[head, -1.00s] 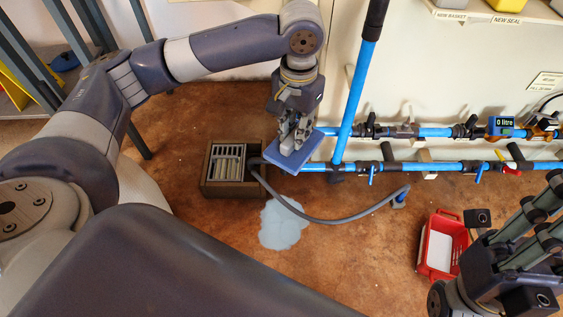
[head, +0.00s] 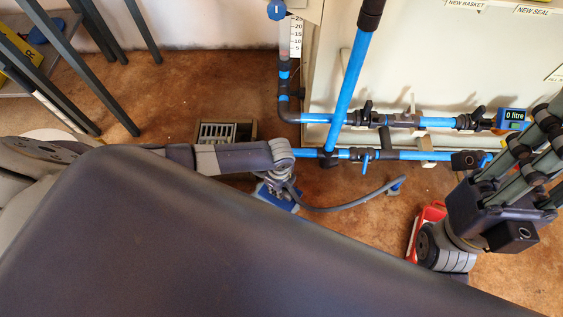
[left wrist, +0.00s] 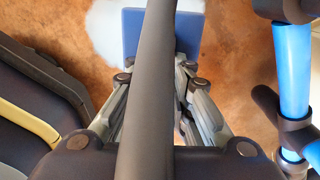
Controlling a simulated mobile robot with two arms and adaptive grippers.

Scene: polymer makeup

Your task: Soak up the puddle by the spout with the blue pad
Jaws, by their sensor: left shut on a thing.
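My left gripper (head: 276,186) is low near the floor, shut on the blue pad (head: 283,202). In the left wrist view the pad (left wrist: 188,40) lies flat beyond the fingertips (left wrist: 155,72), over part of the pale puddle (left wrist: 103,32). Puddle shows to its left and a little above it. I cannot tell whether the pad touches the floor. In the head view my arm and body hide the puddle.
A grey hose (head: 340,208) curves along the floor just right of the pad. A floor drain box with a grate (head: 217,132) stands behind my left arm. Blue pipes (head: 398,155) run along the wall. A red crate (head: 413,238) is partly behind my right arm.

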